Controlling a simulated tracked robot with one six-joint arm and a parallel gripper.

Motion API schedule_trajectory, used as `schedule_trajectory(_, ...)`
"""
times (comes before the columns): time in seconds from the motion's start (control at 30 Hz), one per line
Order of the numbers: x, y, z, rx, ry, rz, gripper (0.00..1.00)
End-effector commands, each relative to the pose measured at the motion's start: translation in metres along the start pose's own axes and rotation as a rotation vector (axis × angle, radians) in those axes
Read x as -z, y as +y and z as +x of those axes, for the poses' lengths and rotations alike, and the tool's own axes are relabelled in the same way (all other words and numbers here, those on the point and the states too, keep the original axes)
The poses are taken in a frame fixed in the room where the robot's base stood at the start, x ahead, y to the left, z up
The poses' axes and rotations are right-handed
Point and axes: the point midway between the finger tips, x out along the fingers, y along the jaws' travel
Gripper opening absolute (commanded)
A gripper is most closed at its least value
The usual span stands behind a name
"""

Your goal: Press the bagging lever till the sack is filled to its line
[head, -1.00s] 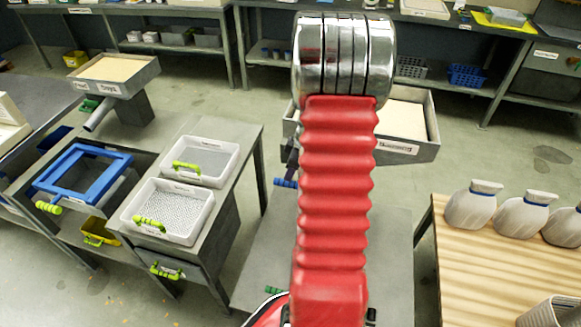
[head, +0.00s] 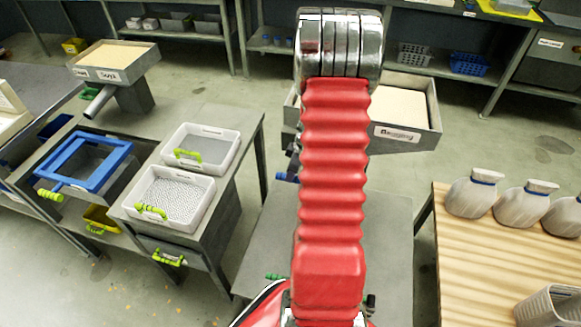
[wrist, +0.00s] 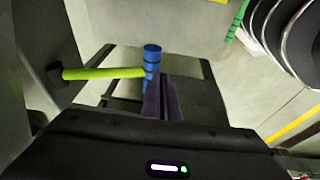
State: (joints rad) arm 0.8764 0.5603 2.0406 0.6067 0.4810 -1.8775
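The bagging hopper (head: 435,118) stands behind my red arm in the head view, holding pale powder, with a label on its front. A blue handle (head: 286,177) shows beside the arm, below the hopper's left side. In the wrist view a blue ribbed handle (wrist: 152,58) stands just beyond my gripper (wrist: 163,84). A yellow-green bar (wrist: 104,73) with a black end meets it from the left. My dark purple fingers lie together with nothing seen between them; whether they touch the blue handle I cannot tell. My arm hides part of the hopper. No sack being filled is visible.
Tied pale sacks (head: 470,194) stand on a wooden table (head: 450,262) at the right. Left are a grey bench with white trays (head: 168,196), a blue frame (head: 84,160) and another hopper (head: 115,62). A grey table (head: 388,235) lies under my arm.

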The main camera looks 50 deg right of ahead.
Motion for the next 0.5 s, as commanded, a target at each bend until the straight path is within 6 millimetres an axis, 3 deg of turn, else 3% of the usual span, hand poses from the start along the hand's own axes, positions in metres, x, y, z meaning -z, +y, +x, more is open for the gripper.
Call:
schedule_trajectory(0.2, -0.007, -0.002, 0.023, 0.004, -0.001, 0.001, 0.00)
schedule_trajectory(0.5, -0.008, 0.000, 0.025, 0.000, -0.001, 0.001, 0.00)
